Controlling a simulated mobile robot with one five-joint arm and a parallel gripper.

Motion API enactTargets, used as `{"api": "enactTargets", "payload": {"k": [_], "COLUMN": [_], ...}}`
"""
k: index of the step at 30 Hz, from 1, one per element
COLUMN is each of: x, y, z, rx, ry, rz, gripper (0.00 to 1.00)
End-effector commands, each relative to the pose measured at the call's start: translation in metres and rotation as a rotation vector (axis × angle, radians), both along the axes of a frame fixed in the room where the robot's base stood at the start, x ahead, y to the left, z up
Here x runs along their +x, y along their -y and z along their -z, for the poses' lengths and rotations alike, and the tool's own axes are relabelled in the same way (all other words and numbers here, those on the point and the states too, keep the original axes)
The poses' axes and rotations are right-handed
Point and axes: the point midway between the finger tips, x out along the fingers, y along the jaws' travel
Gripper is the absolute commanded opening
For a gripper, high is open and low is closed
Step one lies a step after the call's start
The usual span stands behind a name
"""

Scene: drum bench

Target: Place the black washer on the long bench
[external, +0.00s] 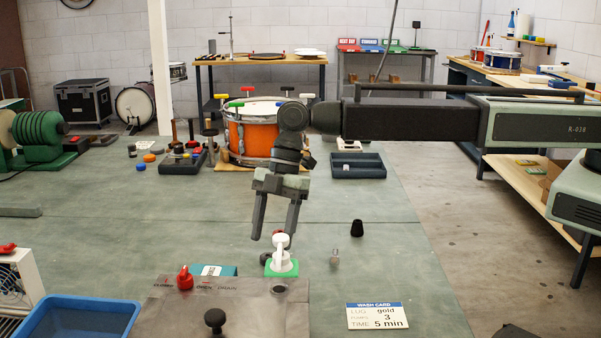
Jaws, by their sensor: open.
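My gripper (274,235) points down over the green-topped bench, open, its two fingers apart with nothing clearly held between them. Just below its tips stands a white knobbed fitting (283,262) on a green base. A small dark round piece (265,259) lies at the left of that fitting, partly hidden; I cannot tell whether it is the black washer. No other piece is clearly a black washer. The long bench (120,235) appears to be this wide green surface, with much of its left side bare.
A metal plate (240,310) with a red knob and a black knob is in front, beside a blue bin (80,318). An orange drum (252,140) and a dark tray (358,166) are behind.

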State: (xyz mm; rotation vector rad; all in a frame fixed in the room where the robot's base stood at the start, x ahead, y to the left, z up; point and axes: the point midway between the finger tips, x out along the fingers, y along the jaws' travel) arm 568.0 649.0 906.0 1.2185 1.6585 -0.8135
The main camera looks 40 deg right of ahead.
Motion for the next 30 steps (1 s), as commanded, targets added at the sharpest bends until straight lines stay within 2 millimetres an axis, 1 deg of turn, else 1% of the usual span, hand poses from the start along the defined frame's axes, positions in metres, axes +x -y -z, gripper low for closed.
{"api": "enactTargets", "payload": {"k": [1, 4, 6, 12, 14, 15, 17, 18, 19, 30], "x": [-0.001, -0.002, -0.003, -0.004, -0.004, -0.004, -0.004, -0.004, -0.004, -0.004], "y": [-0.005, -0.010, -0.013, -0.013, -0.013, -0.013, -0.013, -0.013, -0.013, -0.013], "z": [0.018, 0.033, 0.036, 0.032, 0.032, 0.032, 0.032, 0.032, 0.032, 0.031], "rx": [0.000, 0.000, 0.000, 0.000, 0.000, 0.000, 0.000, 0.000, 0.000, 0.000], "ry": [0.000, 0.000, 0.001, 0.001, 0.000, 0.000, 0.000, 0.000, 0.000, 0.000], "rz": [0.000, 0.001, 0.001, 0.001, 0.001, 0.001, 0.001, 0.001, 0.001, 0.001], "gripper": [0.57, 0.57, 0.57, 0.57, 0.41, 0.29, 0.13, 0.02, 0.00, 0.00]}}
